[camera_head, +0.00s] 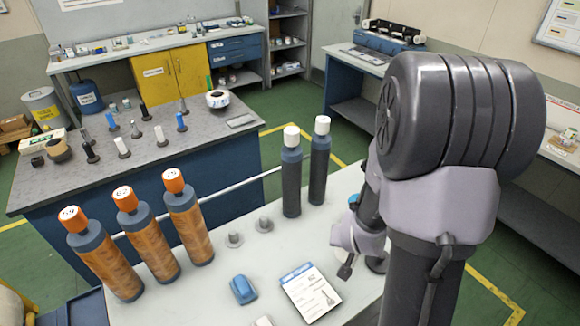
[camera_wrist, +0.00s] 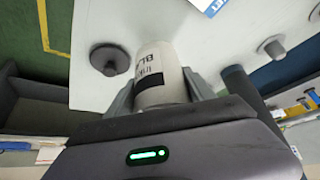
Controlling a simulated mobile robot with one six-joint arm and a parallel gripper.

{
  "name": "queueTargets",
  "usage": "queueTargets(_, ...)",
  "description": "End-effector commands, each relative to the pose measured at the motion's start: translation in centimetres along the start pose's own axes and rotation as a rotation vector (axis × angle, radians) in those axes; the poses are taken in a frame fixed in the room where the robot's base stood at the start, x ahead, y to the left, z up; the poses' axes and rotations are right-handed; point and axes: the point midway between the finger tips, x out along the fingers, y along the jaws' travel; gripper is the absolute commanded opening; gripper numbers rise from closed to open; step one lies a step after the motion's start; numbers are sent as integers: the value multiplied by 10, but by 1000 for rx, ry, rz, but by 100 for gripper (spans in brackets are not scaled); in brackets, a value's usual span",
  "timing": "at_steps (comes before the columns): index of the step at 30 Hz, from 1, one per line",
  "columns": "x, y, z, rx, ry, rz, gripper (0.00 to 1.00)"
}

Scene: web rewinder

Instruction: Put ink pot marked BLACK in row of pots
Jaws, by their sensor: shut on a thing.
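In the wrist view, my gripper (camera_wrist: 158,76) is shut on a white ink pot (camera_wrist: 158,94). The pot has a black band and dark lettering, with "INK" and the start of "BLA" readable; the rest curves out of sight. The jaws press on its two sides. In the head view, my arm covers most of the gripper and I cannot clearly make out the pot. A row of tall orange-brown cylinders (camera_head: 145,241) with orange caps and dark cylinders (camera_head: 291,183) with white caps stands on the pale bench.
Between the tall cylinders, grey pegs (camera_head: 234,239) stand on the pale bench (camera_head: 200,296). A blue object (camera_head: 243,290) and a printed card (camera_head: 310,292) lie at its front. In the wrist view, a dark round-based peg (camera_wrist: 108,58) is left of the pot.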

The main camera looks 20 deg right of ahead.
Motion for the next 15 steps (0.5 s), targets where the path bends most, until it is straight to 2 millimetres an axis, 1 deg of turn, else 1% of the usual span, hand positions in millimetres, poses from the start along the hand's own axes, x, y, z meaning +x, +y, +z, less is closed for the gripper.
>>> queueTargets(1, -5, -7, -10, -5, -8, 0, 2)
queueTargets(3, 15, -21, -23, -3, 2, -1, 3)
queueTargets(6, 29, -37, -40, -3, 0, -1, 3)
queueTargets(9, 38, -47, -51, -1, -1, 0, 3)
queueTargets(12, 46, -51, -54, 0, -1, 1, 3)
queueTargets(14, 55, -51, -49, -1, -2, 1, 3)
queueTargets(15, 62, -51, -45, -1, -1, 1, 3)
